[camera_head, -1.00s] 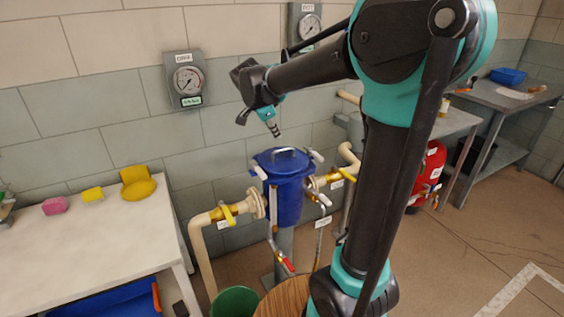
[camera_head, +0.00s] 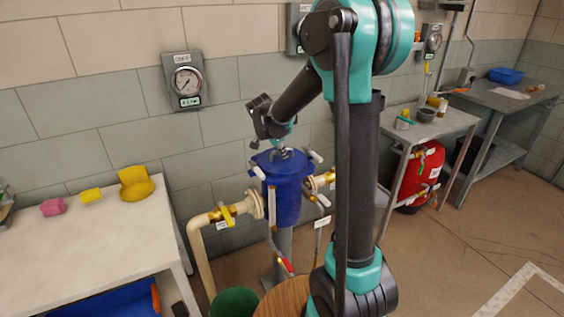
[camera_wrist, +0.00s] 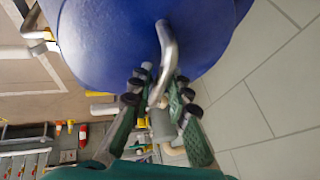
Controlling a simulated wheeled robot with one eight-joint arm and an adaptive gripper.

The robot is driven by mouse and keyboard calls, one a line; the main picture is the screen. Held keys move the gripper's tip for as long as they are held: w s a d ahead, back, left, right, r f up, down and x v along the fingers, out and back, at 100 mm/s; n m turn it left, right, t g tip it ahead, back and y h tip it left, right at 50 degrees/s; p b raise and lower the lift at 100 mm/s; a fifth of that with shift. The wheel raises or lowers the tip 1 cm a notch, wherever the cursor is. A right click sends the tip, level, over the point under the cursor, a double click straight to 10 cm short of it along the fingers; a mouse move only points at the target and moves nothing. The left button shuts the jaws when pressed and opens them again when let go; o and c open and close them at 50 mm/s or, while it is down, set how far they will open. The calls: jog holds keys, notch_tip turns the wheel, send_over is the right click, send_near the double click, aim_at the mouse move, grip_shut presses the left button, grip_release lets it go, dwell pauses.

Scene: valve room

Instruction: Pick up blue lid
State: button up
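The blue lid (camera_head: 268,160) tops the blue cylindrical vessel (camera_head: 284,200) in the head view. In the wrist view the lid (camera_wrist: 110,40) fills the upper part, with its curved metal handle (camera_wrist: 168,45) pointing down between my fingers. My gripper (camera_wrist: 160,95) is open, with its green-padded fingers on either side of the handle. I cannot tell whether either finger touches it. In the head view my gripper (camera_head: 283,150) is at the top of the lid and covers most of the handle.
Pale pipes with yellow valves (camera_head: 228,213) join the vessel at both sides. A white table (camera_head: 90,240) with yellow and pink items stands at left. A green bin (camera_head: 235,302) and round wooden top (camera_head: 285,298) are below. A red tank (camera_head: 422,178) stands at right.

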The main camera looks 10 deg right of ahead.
jog(key=shift+f, duration=0.1)
jog(key=shift+c, duration=0.4)
grip_shut()
jog(key=shift+r, duration=0.2)
